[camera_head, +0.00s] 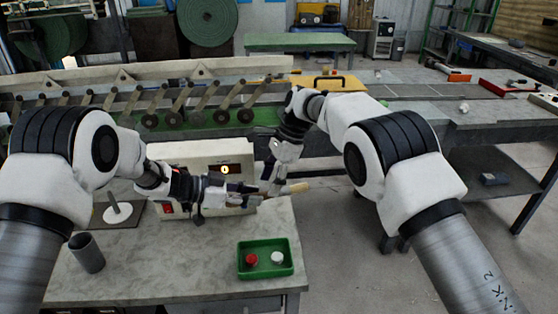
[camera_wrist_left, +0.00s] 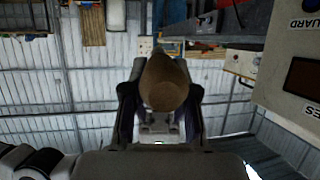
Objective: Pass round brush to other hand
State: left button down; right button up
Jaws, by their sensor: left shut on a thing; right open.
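The round brush (camera_head: 292,188) is held sideways above the back right of the near table, with its pale wooden part sticking out to the right. My left gripper (camera_head: 246,194) is shut on it. In the left wrist view the brush (camera_wrist_left: 166,84) shows as a brown rounded end between the fingers of my left gripper (camera_wrist_left: 160,112). My right gripper (camera_head: 274,184) is open and points down at the brush, close beside my left gripper. Whether its fingers straddle or touch the brush cannot be told. The bristles are not clearly visible.
A cream box with a display (camera_head: 190,154) stands right behind my left gripper. A green tray (camera_head: 266,274) with a red and a white cap sits at the table's front right. The table's middle is clear.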

pick_arm(q)
jog(key=shift+w+d, duration=0.1)
pick_arm(e)
jog(key=shift+x, duration=1.25)
jog(key=shift+f, duration=0.2)
grip_shut()
pick_arm(q)
jog(key=c, duration=0.8)
grip_release()
